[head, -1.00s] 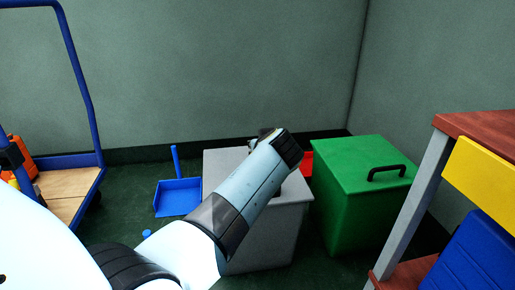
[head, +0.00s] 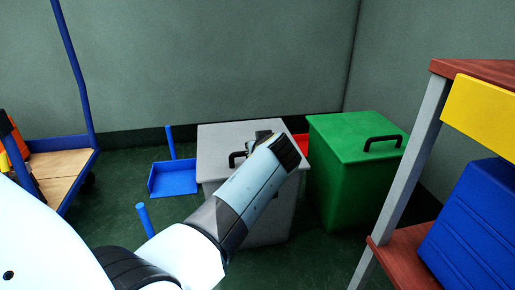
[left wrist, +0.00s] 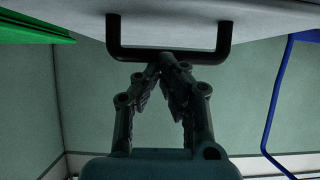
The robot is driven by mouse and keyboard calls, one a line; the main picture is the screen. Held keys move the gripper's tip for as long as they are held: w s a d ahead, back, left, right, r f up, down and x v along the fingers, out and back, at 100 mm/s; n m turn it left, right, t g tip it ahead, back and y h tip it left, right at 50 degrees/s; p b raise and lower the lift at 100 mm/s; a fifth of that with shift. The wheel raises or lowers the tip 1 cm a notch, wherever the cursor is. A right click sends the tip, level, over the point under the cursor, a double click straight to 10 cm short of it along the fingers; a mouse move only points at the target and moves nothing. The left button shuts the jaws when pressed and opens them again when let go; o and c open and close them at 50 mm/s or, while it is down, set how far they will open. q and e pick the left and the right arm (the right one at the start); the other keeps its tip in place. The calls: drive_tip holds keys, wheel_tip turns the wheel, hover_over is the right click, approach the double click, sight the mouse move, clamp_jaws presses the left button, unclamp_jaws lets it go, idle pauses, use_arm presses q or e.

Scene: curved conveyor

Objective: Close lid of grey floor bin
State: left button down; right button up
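The grey floor bin (head: 268,230) stands in the middle of the head view. Its grey lid (head: 220,140) looks flat across the top; my arm covers part of it, so I cannot tell if a gap remains. The lid's black handle (head: 237,158) shows left of my arm. My left gripper (head: 262,136) is above the lid, mostly hidden behind its own wrist. In the left wrist view, its fingertips (left wrist: 158,66) meet at the black handle bar (left wrist: 170,54), with no handle visible between them. My right gripper is not in view.
A green lidded bin (head: 350,190) stands close on the right, with a red object (head: 301,143) behind the gap. A blue dustpan (head: 173,180) lies to the left. A trolley (head: 65,165) is at far left; a bench (head: 405,245) with a blue crate (head: 475,225) is at right.

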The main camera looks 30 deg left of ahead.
use_arm(q)
drive_tip(key=shift+s+f, duration=0.1)
drive_tip(key=shift+f, duration=0.15)
